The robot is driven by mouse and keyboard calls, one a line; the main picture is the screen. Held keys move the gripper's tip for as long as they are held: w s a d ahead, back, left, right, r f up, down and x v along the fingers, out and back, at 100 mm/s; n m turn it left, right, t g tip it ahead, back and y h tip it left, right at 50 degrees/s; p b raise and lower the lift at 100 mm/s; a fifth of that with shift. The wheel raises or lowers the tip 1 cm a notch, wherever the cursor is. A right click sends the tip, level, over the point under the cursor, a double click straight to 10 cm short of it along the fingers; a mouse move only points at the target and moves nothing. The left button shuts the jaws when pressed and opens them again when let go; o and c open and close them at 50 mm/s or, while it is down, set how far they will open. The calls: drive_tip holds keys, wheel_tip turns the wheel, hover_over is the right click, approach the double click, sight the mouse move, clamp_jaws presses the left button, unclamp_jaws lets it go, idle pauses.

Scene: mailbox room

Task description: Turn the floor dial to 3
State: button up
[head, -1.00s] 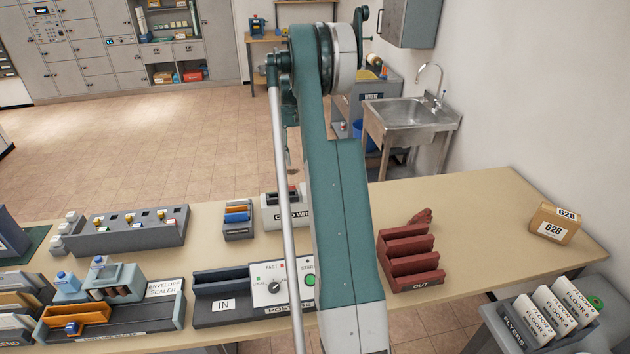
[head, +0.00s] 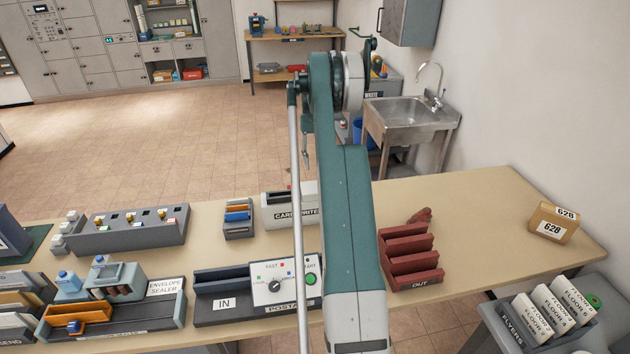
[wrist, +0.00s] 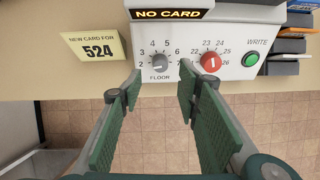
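The card writer (head: 283,209) stands on the table behind the postage machine in the head view, partly behind my arm. In the wrist view its face carries the grey floor dial (wrist: 159,63), ringed by the numbers 2 to 7, with FLOOR printed below it. I cannot clearly read where the dial points. A red dial (wrist: 210,61) with numbers 21 to 26 and a green WRITE button (wrist: 250,59) sit to its right. My gripper (wrist: 161,75) is open, its fingertips to the left and right of the floor dial, with no clear contact. The head view does not show the fingers.
A card reading 524 (wrist: 96,46) lies left of the writer in the wrist view. The head view shows the postage machine (head: 276,285) in front, a red OUT rack (head: 410,257) to the right, and a holder with coloured cards (head: 237,217) to the left.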

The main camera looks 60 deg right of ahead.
drive_tip(key=shift+x, duration=3.85)
drive_tip(key=c, duration=0.9)
